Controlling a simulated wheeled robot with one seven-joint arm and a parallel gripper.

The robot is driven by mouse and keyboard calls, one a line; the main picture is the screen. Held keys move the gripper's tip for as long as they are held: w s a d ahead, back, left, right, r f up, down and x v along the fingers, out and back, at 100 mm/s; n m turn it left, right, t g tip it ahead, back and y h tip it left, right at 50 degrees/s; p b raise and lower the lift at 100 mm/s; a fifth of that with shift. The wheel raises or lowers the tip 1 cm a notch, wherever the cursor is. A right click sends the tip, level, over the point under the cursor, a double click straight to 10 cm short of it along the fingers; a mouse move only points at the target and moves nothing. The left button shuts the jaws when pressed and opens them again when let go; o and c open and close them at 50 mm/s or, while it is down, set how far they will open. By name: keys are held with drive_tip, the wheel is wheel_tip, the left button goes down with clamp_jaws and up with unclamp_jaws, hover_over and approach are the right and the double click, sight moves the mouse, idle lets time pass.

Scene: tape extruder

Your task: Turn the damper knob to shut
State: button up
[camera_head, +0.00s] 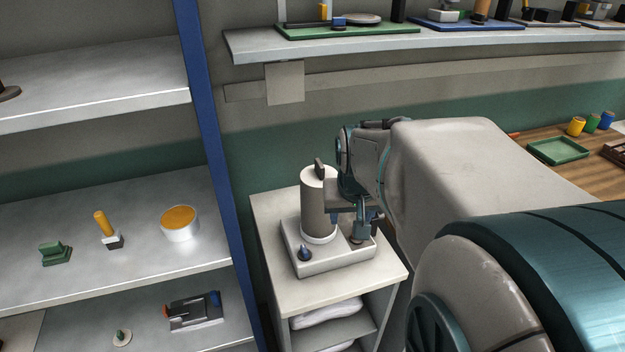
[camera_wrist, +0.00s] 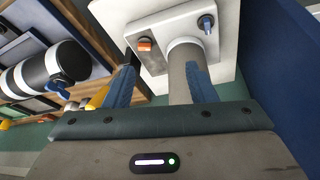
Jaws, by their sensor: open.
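A pale appliance base (camera_head: 338,262) with an upright grey cylinder (camera_head: 317,208) stands on a small cabinet. A dark blue knob (camera_head: 304,253) sits at the base's front left corner; it also shows in the wrist view (camera_wrist: 206,23). A dark upright tab (camera_head: 319,168) stands on the cylinder's top. An orange block-like control (camera_wrist: 144,44) is on the base. Which of these is the damper knob, I cannot tell. My gripper (camera_head: 350,226) is open above the base's right side, beside the cylinder. In the wrist view its fingers (camera_wrist: 161,64) are apart; the right finger overlaps the cylinder.
A blue shelf post (camera_head: 212,150) stands left of the cabinet, with shelves holding a white pot (camera_head: 180,223) and small items. A wall shelf (camera_head: 420,43) runs above. A wooden bench (camera_head: 530,150) with a green tray (camera_head: 558,151) is at right. My arm hides the area between.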

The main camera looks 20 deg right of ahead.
drive_tip(key=shift+m, duration=0.7)
drive_tip(key=w+d+f+b, duration=0.1)
drive_tip(key=w+d+f, duration=0.1)
drive_tip(key=f, duration=0.3)
drive_tip(key=w+d+f+b, duration=0.2)
drive_tip(key=w+f, duration=0.2)
drive_tip(key=f, duration=0.2)
drive_tip(key=w+d+f+b, duration=0.1)
drive_tip(key=w+d+f, duration=0.2)
drive_tip(key=f, duration=0.2)
drive_tip(key=shift+w+f+b, duration=0.15)
drive_tip(key=shift+f+b, duration=0.2)
drive_tip(key=shift+f, duration=0.05)
drive_tip(key=shift+c, duration=0.3)
drive_tip(key=c, duration=0.9)
